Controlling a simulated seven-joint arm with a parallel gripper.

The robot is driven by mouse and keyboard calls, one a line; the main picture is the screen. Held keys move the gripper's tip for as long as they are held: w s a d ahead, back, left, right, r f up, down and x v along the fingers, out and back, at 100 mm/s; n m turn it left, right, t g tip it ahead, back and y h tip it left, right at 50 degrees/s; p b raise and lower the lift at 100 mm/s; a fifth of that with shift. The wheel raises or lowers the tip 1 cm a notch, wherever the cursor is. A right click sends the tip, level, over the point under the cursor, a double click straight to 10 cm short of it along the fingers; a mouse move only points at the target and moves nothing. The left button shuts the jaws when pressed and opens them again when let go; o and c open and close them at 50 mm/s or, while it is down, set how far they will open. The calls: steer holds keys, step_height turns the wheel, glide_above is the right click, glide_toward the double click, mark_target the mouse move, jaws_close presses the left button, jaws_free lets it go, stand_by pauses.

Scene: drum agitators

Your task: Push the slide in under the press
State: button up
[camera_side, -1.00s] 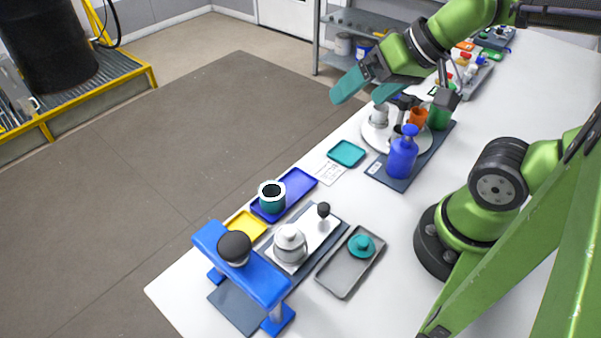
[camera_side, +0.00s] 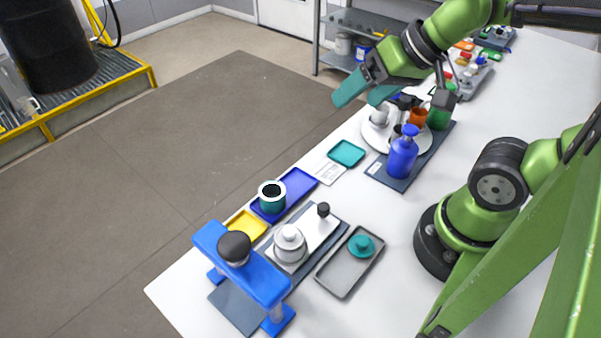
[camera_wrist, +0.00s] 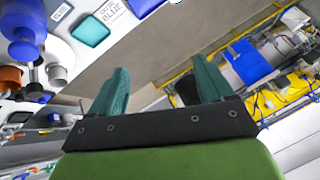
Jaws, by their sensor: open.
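The slide (camera_side: 315,238) is a white plate on a dark base, with a black-topped knob (camera_side: 323,210) at its far end. A grey-white lidded pot (camera_side: 289,247) sits on the slide's near end. The press (camera_side: 240,264) is a blue bridge with a black round knob (camera_side: 234,248) on top, standing at the near end of the base. The pot is just outside the bridge, beside it. My gripper (camera_side: 366,91) is open and empty, high above the far part of the table, well away from the slide. Its teal fingers also show in the wrist view (camera_wrist: 160,88).
A grey tray (camera_side: 342,283) with a teal lid (camera_side: 361,246) lies right of the slide. Left are a yellow tray (camera_side: 246,226) and a blue tray (camera_side: 299,184) with a dark teal cup (camera_side: 272,197). A blue bottle (camera_side: 403,154) and white turntable (camera_side: 426,141) stand farther back.

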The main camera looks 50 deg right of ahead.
steer(key=shift+w+a+f+g, duration=0.25)
steer(key=shift+w+f+g, duration=0.1)
steer(key=shift+w+f, duration=0.15)
steer(key=shift+w+a+f+g, duration=0.25)
steer(key=shift+w+f+g, duration=0.15)
steer(key=shift+w, duration=0.1)
steer(key=c, duration=0.5)
steer(key=shift+o, duration=0.2)
steer(key=w+a+f+n+g+h, duration=0.1)
steer(key=w+a+f+g, duration=0.45)
steer(key=g, duration=0.45)
glide_toward(324, 206)
steer(key=shift+t, duration=0.25)
steer(key=x, duration=0.8)
steer(key=shift+s+f, duration=0.15)
steer(key=shift+s, duration=0.1)
jaws_close()
